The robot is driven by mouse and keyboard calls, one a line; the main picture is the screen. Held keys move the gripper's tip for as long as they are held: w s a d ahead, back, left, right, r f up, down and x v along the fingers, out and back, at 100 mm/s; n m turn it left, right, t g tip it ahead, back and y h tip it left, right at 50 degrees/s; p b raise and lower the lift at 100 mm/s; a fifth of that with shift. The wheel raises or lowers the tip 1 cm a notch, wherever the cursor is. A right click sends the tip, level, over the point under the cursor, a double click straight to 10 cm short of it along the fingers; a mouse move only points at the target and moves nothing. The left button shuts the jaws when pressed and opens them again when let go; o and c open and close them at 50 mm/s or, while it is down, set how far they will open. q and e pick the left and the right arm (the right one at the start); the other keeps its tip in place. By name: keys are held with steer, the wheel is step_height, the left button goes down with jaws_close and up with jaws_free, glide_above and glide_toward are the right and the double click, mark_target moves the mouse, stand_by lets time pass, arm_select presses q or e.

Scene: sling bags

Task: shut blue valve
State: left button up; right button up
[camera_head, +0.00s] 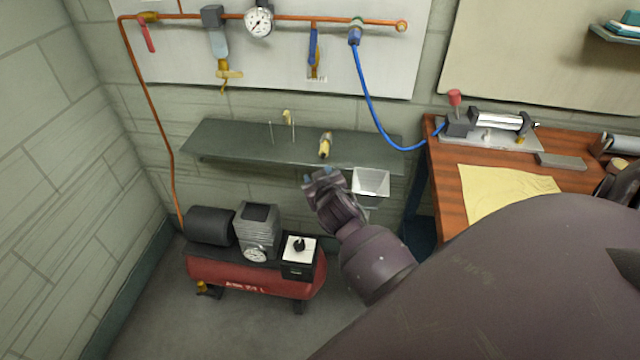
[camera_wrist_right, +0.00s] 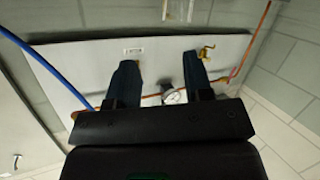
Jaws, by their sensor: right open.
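The blue valve (camera_head: 313,47) is on the copper pipe on the wall panel. Its blue handle hangs straight down, at right angles to the pipe. My right gripper (camera_head: 318,174) is below the panel, in front of the shelf, apart from the valve. Its two fingers show spread and empty in the right wrist view (camera_wrist_right: 160,66). There they point towards the panel, with the gauge (camera_wrist_right: 172,96) behind the gap. I cannot make out the blue handle in that view; a finger may hide it. My left gripper is not in view.
A red-handled valve (camera_head: 147,33), a gauge (camera_head: 259,22) and a filter (camera_head: 217,38) share the pipe. A blue hose (camera_head: 370,100) hangs to the right. The dark shelf (camera_head: 225,140) holds small items. A red compressor (camera_head: 255,278) stands below. A wooden workbench (camera_head: 447,185) is right.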

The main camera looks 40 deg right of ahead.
steer(key=shift+s+a+f, duration=0.3)
steer(key=shift+s+f, duration=0.25)
steer(key=shift+f, duration=0.05)
